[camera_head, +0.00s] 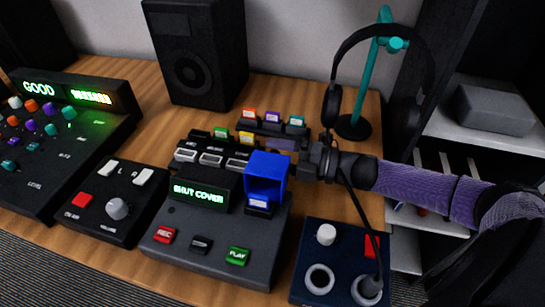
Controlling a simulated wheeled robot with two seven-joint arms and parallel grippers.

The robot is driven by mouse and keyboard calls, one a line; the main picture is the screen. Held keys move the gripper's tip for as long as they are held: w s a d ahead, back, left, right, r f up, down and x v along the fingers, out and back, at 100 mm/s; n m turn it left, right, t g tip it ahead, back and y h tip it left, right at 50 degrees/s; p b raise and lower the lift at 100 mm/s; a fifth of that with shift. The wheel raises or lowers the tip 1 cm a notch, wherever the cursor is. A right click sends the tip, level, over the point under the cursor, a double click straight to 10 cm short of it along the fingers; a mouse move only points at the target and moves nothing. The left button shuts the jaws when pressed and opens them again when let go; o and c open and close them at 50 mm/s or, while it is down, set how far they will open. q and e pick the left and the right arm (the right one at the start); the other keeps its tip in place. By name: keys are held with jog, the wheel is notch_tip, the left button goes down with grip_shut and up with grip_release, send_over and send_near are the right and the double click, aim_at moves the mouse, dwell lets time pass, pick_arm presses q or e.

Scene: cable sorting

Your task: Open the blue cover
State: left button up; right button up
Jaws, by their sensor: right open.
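The blue cover (268,163) is on the right side of a dark grey console (210,245). It stands raised, with its hollow side towards me, above a small switch with a pale label (258,204). The console's green display (200,194) reads "SHUT COVER". My right gripper (301,162) is open, just right of the blue cover; its fingertips are small and dark, and I cannot tell whether they touch it. My left gripper is not in view.
Red, dark and green buttons sit on the console's front. A blue box (312,237) with a knob, sockets and a black cable stands at right. A mixer (65,145), a switch box (110,200), a speaker (195,55) and headphones on a teal stand (366,75) surround the console.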

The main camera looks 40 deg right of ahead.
jog(key=shift+w+a, duration=0.25)
grip_shut()
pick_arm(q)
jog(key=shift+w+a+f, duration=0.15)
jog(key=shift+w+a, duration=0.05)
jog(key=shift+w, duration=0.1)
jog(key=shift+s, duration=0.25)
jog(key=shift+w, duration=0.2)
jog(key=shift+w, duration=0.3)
